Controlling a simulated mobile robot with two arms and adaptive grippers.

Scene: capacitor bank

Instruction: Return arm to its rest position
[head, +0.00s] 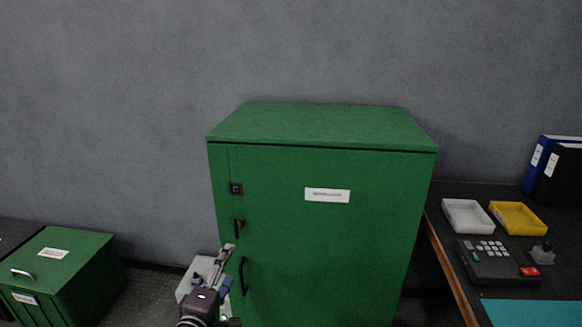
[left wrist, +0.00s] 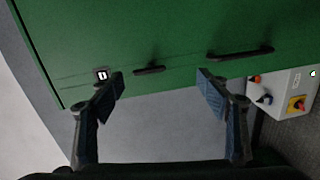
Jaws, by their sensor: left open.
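My left gripper (head: 225,266) is low in the head view, in front of the left edge of the green cabinet (head: 325,230). In the left wrist view my left gripper (left wrist: 160,87) has its two fingers spread apart with nothing between them. The cabinet (left wrist: 170,30) fills the top of that view, with its black handle (left wrist: 240,53), a smaller black latch (left wrist: 149,70) and a small square lock (left wrist: 101,75). The cabinet door looks shut in the head view. My right gripper is in neither view.
A grey box (head: 186,288) with coloured knobs stands left of the cabinet, partly behind my arm. A low green chest (head: 75,275) is at far left. A dark desk (head: 455,192) at right holds a white tray (head: 467,216), a yellow tray (head: 517,217) and a keypad console (head: 495,265).

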